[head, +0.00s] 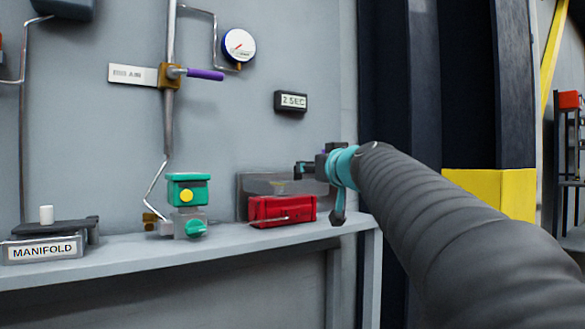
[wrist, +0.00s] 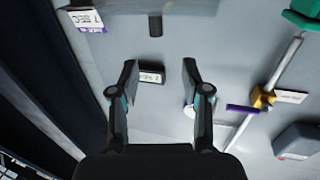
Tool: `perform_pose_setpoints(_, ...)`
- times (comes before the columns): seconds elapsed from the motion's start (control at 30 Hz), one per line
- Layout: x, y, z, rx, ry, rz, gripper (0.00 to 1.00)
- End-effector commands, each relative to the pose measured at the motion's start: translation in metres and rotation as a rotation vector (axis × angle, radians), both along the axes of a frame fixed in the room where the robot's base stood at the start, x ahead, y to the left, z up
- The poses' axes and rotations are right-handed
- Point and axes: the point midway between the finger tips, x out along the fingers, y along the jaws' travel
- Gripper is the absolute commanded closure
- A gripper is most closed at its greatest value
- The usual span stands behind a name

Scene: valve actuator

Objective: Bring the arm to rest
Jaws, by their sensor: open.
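My gripper (head: 318,172) is at the end of my grey sleeved arm, which reaches in from the right in the head view. It shows in front of the right end of the shelf, near the red box, and looks empty. In the wrist view, its two fingers (wrist: 160,75) are spread apart with nothing between them, and the wall lies beyond. The distance to the wall and shelf is hard to judge.
A grey shelf (head: 110,262) carries a manifold block (head: 42,250), a green actuator (head: 188,190) and a red box (head: 281,209). A yellow-based dark column (head: 490,190) stands right.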

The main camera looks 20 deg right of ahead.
Motion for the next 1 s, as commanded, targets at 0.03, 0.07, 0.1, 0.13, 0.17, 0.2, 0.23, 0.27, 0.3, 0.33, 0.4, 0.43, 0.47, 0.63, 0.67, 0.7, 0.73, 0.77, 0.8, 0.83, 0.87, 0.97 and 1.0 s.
perform_pose_setpoints(0.03, 0.0, 0.0, 0.0, 0.0, 0.0, 0.0, 0.53)
perform_pose_setpoints(0.07, 0.0, 0.0, 0.0, 0.0, 0.0, 0.0, 0.53)
perform_pose_setpoints(0.1, 0.0, 0.0, 0.0, 0.0, 0.0, 0.0, 0.53)
perform_pose_setpoints(0.13, 0.0, 0.0, 0.0, 0.0, 0.0, 0.0, 0.53)
perform_pose_setpoints(0.17, 0.0, 0.0, 0.0, 0.0, 0.0, 0.0, 0.53)
perform_pose_setpoints(0.2, 0.0, 0.0, 0.0, 0.0, 0.0, 0.0, 0.53)
perform_pose_setpoints(0.23, 0.0, 0.0, 0.0, 0.0, 0.0, 0.0, 0.53)
perform_pose_setpoints(0.27, 0.0, 0.0, 0.0, 0.0, 0.0, 0.0, 0.53)
perform_pose_setpoints(0.3, 0.0, 0.0, 0.0, 0.0, 0.0, 0.0, 0.53)
perform_pose_setpoints(0.33, 0.0, 0.0, 0.0, 0.001, 0.0, 0.0, 0.53)
perform_pose_setpoints(0.4, 0.0, 0.0, 0.0, 0.015, 0.001, 0.0, 0.53)
perform_pose_setpoints(0.43, 0.0, 0.0, 0.0, 0.029, 0.002, 0.001, 0.53)
perform_pose_setpoints(0.47, 0.0, 0.001, -0.001, 0.046, 0.006, 0.005, 0.53)
perform_pose_setpoints(0.63, 0.004, 0.006, -0.048, 0.163, 0.142, 0.027, 0.53)
perform_pose_setpoints(0.67, 0.004, 0.007, -0.064, 0.18, 0.183, 0.027, 0.53)
perform_pose_setpoints(0.7, 0.002, 0.008, -0.086, 0.202, 0.239, 0.024, 0.53)
perform_pose_setpoints(0.73, -0.001, 0.009, -0.102, 0.215, 0.283, 0.02, 0.53)
perform_pose_setpoints(0.77, -0.006, 0.01, -0.119, 0.228, 0.327, 0.017, 0.53)
perform_pose_setpoints(0.8, -0.014, 0.014, -0.141, 0.244, 0.386, 0.011, 0.53)
perform_pose_setpoints(0.83, -0.022, 0.018, -0.158, 0.254, 0.434, 0.007, 0.53)
perform_pose_setpoints(0.87, -0.03, 0.021, -0.174, 0.262, 0.48, 0.001, 0.53)
perform_pose_setpoints(0.97, -0.065, 0.034, -0.227, 0.277, 0.633, -0.021, 0.53)
perform_pose_setpoints(1.0, -0.082, 0.04, -0.247, 0.276, 0.692, -0.031, 0.53)
